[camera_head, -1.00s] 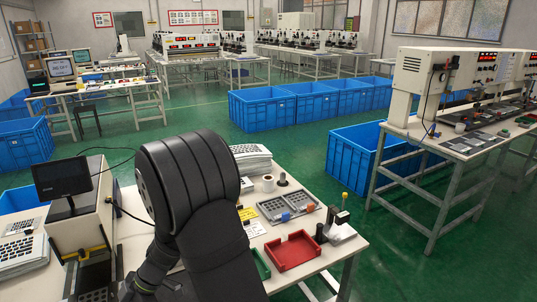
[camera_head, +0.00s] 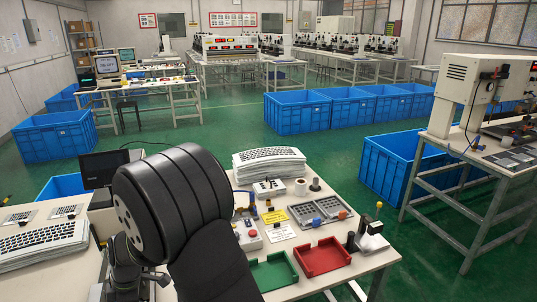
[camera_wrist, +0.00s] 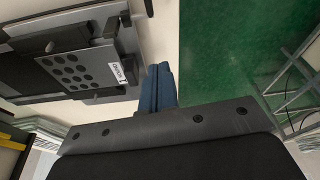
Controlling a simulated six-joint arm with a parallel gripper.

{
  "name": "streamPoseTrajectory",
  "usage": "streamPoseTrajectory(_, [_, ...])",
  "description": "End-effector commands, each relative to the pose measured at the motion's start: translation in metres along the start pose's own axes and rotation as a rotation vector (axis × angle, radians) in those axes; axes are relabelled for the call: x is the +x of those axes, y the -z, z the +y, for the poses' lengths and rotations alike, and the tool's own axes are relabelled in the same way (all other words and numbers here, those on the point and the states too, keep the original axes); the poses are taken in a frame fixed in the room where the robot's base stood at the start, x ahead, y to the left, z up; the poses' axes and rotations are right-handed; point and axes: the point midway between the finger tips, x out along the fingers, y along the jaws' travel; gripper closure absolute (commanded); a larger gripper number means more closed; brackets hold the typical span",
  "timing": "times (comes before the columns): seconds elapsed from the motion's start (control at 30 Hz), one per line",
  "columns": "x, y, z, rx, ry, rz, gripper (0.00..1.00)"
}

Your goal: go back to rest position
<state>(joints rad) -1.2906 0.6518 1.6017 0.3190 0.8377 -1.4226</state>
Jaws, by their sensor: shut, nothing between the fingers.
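My gripper shows in the wrist view, where its blue fingers (camera_wrist: 158,84) are together with nothing between them. The fingers are over a pale surface, beside a dark device with a perforated plate (camera_wrist: 75,68). In the head view my own dark arm fills the lower left-centre and the gripper itself cannot be made out.
A white worktable (camera_head: 348,274) holds a red tray (camera_head: 322,258), a green tray (camera_head: 274,272), a grey compartment tray (camera_head: 320,212) and a stack of keypad sheets (camera_head: 268,165). A monitor (camera_head: 104,168) stands behind my arm. Blue crates (camera_head: 400,165) stand on the green floor.

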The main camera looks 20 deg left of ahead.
Motion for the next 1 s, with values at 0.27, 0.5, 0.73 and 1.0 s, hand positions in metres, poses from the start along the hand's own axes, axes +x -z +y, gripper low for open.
streamPoseTrajectory(0.27, [0.008, 0.008, 0.001, 0.003, 0.02, -0.128, 1.0])
streamPoseTrajectory(0.5, [0.011, 0.01, 0.002, 0.008, 0.027, -0.18, 1.0])
streamPoseTrajectory(0.73, [0.011, 0.01, 0.002, 0.009, 0.028, -0.184, 1.0])
streamPoseTrajectory(1.0, [-0.028, 0.001, 0.025, 0.057, 0.013, -0.119, 1.0])
